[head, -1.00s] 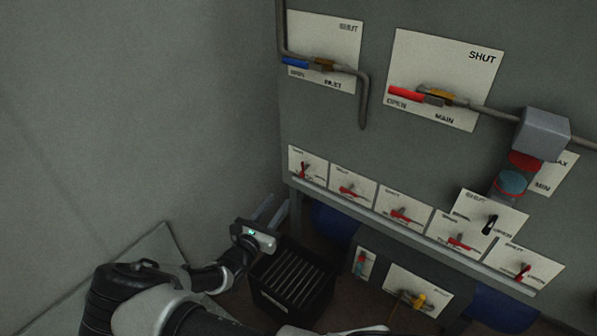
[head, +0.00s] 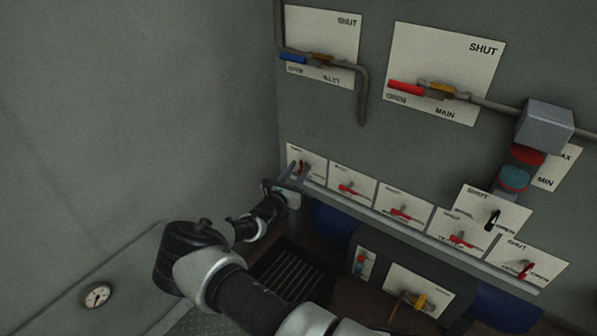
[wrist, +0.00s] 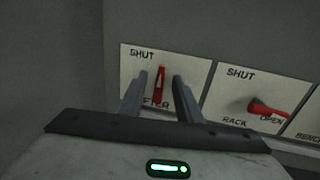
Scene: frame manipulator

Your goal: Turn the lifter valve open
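The lifter valve is a red handle on a white plate, far left in the row of small valves in the head view. In the wrist view its handle (wrist: 161,84) stands nearly upright below the word SHUT. Its plate (wrist: 135,62) has a label partly hidden by my fingers, ending in "FTER". My gripper (wrist: 159,80) is open, with one finger on each side of the red handle in the picture. Gaps show on both sides; whether the fingertips reach the handle's depth is unclear.
The rack valve (wrist: 267,109) sits right of it, its red handle lying toward OPEN. More small valves continue right above a grey ledge (head: 400,232). A grey wall (head: 150,110) stands close on the left.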

